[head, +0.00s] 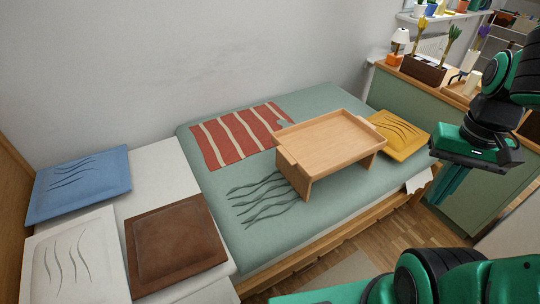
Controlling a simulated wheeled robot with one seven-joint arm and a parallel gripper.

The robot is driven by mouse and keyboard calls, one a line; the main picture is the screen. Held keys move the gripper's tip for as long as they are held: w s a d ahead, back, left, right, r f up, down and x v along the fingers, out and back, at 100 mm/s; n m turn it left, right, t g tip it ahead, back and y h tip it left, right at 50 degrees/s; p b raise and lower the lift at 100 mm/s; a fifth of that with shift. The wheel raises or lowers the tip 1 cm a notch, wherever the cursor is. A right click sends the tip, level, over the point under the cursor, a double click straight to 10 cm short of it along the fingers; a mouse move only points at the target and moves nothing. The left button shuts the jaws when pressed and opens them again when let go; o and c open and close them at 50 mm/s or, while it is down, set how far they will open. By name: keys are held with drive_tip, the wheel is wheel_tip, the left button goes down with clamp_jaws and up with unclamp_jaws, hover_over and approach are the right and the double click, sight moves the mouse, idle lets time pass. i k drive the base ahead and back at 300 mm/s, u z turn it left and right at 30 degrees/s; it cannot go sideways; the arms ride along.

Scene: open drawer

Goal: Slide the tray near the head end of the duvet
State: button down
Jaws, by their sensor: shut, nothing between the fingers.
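The wooden bed tray (330,137) stands upright on its legs on the green duvet (235,201). It is on the right half of the bed, away from the pillows at the left. My gripper (445,196) hangs at the right, beyond the bed's right end in the picture, apart from the tray. It is shut and empty. The head end of the duvet is its left edge, beside the bare white sheet (160,165).
Blue (80,184), white (70,259) and brown (176,243) pillows lie at the left. A striped red blanket (238,136) lies behind-left of the tray, and a yellow cushion (398,135) is to its right. A green cabinet (420,100) stands right.

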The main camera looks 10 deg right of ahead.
sight(308, 151)
drive_tip(key=u, duration=2.75)
drive_tip(key=k, duration=1.2)
drive_tip(key=z, duration=1.95)
drive_tip(key=i, duration=0.9)
drive_tip(key=z, duration=0.05)
